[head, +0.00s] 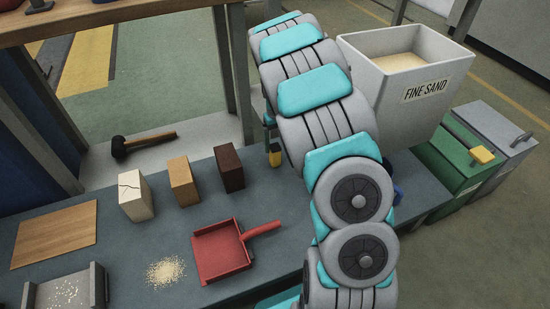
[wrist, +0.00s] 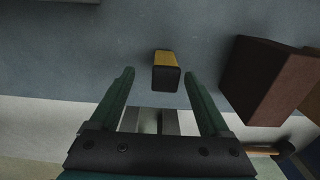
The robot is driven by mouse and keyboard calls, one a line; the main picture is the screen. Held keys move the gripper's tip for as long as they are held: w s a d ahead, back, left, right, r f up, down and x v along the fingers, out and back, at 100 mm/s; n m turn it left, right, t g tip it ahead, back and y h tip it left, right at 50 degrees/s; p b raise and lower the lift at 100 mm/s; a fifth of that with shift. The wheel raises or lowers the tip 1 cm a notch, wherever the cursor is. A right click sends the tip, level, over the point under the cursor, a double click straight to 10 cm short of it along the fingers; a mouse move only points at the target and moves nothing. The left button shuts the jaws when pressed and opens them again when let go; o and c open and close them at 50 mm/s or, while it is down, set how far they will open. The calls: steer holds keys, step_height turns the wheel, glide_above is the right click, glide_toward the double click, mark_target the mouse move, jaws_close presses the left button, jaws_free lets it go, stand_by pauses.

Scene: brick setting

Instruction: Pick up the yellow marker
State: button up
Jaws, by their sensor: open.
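The yellow marker (head: 275,156) is a short yellow piece with a dark end, standing on the grey bench just right of the dark brown block. It also shows in the wrist view (wrist: 165,62), with its dark end toward my gripper. My gripper (wrist: 160,76) is open in the wrist view, one finger to each side of the marker. The marker lies between the fingertips in the picture, with gaps on both sides; I cannot tell how far ahead it is. In the head view my arm hides the gripper.
The dark brown block (head: 228,168) stands close by and shows right of my gripper in the wrist view (wrist: 270,82). Tan (head: 183,181) and cracked white (head: 136,195) blocks stand left. A red dustpan (head: 221,252), mallet (head: 143,143) and sand bin (head: 441,93) are around.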

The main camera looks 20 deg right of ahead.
mark_target(275, 155)
steer(key=shift+w+a+f, duration=0.1)
steer(key=shift+a+f, duration=0.05)
steer(key=shift+f, duration=0.9)
steer(key=shift+w+a+f, duration=0.1)
steer(key=shift+f, duration=0.95)
steer(key=shift+w+a+f, duration=0.1)
steer(key=shift+a+f, duration=0.05)
steer(key=shift+f, duration=0.9)
steer(key=shift+c, duration=0.3)
jaws_close()
